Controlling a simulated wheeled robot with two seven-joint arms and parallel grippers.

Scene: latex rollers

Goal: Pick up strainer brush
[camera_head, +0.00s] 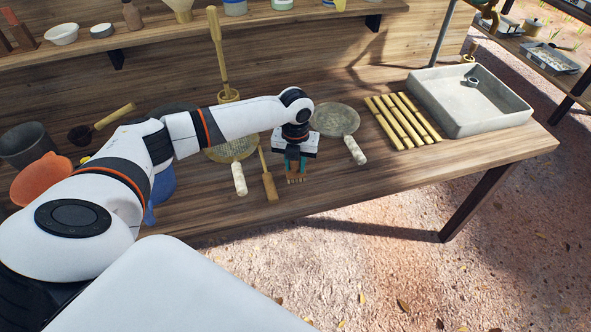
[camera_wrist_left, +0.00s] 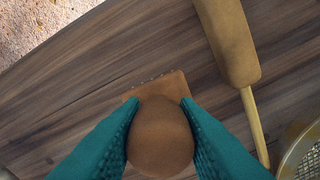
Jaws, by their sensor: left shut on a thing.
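The strainer brush has a rounded brown wooden grip (camera_wrist_left: 160,138) and a flat rectangular base with small bristles along its edge in the left wrist view. In the head view its brown bristle end (camera_head: 296,179) shows below my left gripper (camera_head: 296,162), near the front of the table. The teal fingers of my left gripper (camera_wrist_left: 160,130) press on both sides of the grip, shut on it. I cannot tell whether the brush touches the table. My right gripper is not in view.
A wooden-handled tool (camera_head: 269,186) and a round strainer with a pale handle (camera_head: 239,180) lie left of the brush. A round pan (camera_head: 335,119) lies to the right, then several yellow sticks (camera_head: 388,125) and a grey tray (camera_head: 500,122). The table's front right is clear.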

